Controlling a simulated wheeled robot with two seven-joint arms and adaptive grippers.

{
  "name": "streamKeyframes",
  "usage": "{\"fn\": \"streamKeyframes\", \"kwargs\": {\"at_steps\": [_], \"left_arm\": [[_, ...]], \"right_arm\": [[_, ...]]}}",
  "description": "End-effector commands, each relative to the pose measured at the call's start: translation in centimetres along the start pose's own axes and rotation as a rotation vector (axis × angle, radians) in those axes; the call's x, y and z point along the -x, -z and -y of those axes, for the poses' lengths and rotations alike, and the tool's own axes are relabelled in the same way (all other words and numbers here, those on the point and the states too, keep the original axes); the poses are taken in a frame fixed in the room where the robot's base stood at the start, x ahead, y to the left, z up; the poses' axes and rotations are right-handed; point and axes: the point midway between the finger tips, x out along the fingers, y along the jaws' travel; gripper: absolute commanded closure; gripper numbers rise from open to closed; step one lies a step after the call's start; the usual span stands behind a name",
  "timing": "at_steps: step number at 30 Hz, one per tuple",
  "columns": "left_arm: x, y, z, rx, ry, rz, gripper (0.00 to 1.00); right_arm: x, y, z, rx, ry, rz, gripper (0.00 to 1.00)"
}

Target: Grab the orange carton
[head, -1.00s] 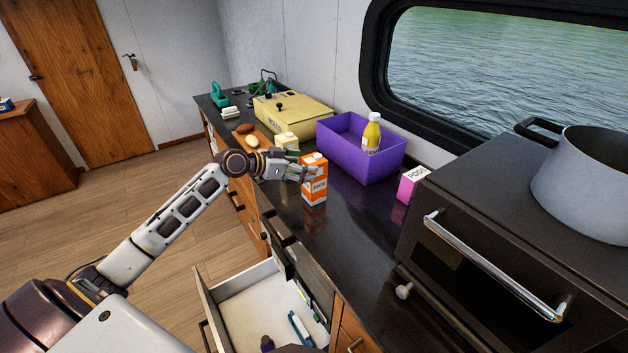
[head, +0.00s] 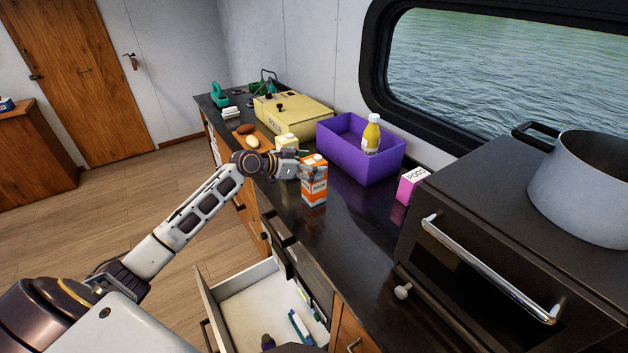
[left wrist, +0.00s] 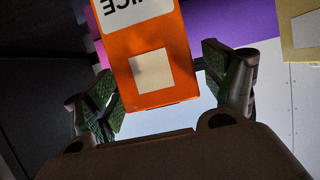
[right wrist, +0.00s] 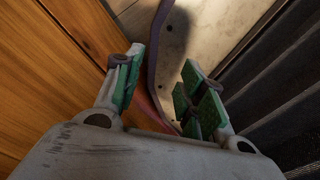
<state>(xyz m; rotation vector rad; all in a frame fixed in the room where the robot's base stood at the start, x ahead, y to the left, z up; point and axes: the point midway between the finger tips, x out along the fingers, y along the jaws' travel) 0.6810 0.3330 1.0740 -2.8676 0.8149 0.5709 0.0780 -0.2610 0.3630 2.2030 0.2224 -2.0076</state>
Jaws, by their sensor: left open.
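The orange carton (head: 314,190), with a white label and a pale cap, stands upright on the dark counter. My left gripper (head: 305,172) is at its upper part, coming from the left. In the left wrist view the carton (left wrist: 148,65) is between the green-padded fingers of my left gripper (left wrist: 158,73). The fingers are spread, with a visible gap to the carton on the right side; contact on the left is hard to tell. My right gripper (right wrist: 165,92) is open, with no object clearly held; its surroundings are dim.
A purple bin (head: 345,165) holding a yellow bottle (head: 371,137) stands behind the carton. An open drawer (head: 250,300) juts out below. The black oven (head: 480,255) bounds the right.

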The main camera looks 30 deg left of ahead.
Motion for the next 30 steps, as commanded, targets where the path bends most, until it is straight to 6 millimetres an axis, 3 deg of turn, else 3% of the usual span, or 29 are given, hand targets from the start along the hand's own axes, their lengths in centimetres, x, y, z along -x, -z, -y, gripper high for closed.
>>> {"fn": "streamKeyframes", "kwargs": {"at_steps": [7, 21, 30], "left_arm": [[-1.2, 0.03, 0.0, 0.0, 0.001, 0.0, 0.16], [-1.23, -0.01, -0.03, 0.0, 0.0, 0.0, 0.17], [-1.22, -0.01, -0.03, 0.0, 0.0, 0.0, 0.56]], "right_arm": [[0.31, 0.01, 0.02, 0.0, 0.0, 0.0, 0.6], [0.29, -0.13, -0.48, 0.003, -0.005, 0.002, 0.6], [0.29, -0.16, -0.57, 0.003, -0.006, 0.002, 0.6]]}}
